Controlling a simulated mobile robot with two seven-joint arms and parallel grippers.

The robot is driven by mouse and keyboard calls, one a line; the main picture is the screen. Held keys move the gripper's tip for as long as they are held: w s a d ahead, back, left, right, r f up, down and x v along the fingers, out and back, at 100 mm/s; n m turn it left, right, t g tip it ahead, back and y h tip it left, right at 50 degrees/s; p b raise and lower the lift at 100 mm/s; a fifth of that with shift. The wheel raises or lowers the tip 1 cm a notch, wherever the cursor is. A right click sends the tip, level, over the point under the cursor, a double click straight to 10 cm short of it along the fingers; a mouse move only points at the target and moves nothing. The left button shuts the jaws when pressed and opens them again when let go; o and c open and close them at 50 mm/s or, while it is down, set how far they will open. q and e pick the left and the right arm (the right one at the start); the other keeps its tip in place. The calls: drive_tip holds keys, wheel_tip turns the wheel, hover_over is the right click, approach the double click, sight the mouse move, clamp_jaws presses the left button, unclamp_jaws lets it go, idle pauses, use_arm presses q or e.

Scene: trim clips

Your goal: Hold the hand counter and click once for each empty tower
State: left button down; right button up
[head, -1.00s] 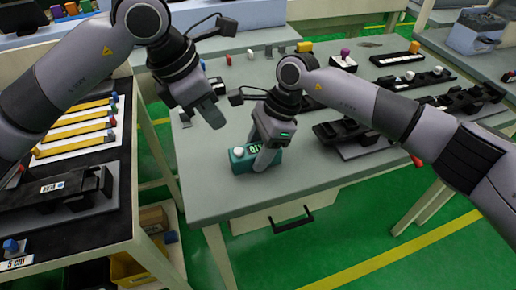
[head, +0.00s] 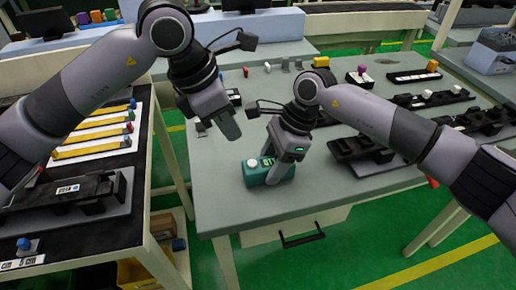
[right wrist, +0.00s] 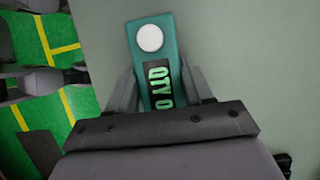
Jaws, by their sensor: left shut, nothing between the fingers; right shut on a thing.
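The hand counter (head: 277,177) is a teal box with a white round button and a dark display, near the front edge of the grey table. In the right wrist view the counter (right wrist: 152,60) shows green text starting "QTY", partly hidden by the gripper. My right gripper (head: 286,165) is shut on the counter, one finger on each side. The button is uncovered. My left gripper (head: 230,132) is shut and empty, above and left of the counter, apart from it. I cannot tell which things are the towers.
Black fixtures (head: 362,152) stand on the grey table (head: 235,205) to the right and behind. A side bench on the left holds yellow strips (head: 95,137) and a black fixture (head: 70,192).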

use_arm(q)
drive_tip(key=a+r+n+h, duration=0.1)
drive_tip(key=a+n+h, duration=0.1)
drive_tip(key=n, duration=1.5)
drive_tip(key=s+a+r+n+t+h, duration=0.1)
drive_tip(key=a+r+n+h, duration=0.1)
drive_tip(key=n, duration=1.6)
drive_tip(key=shift+a+h, duration=0.5)
drive_tip(key=shift+a, duration=0.2)
drive_tip(key=shift+f, duration=0.1)
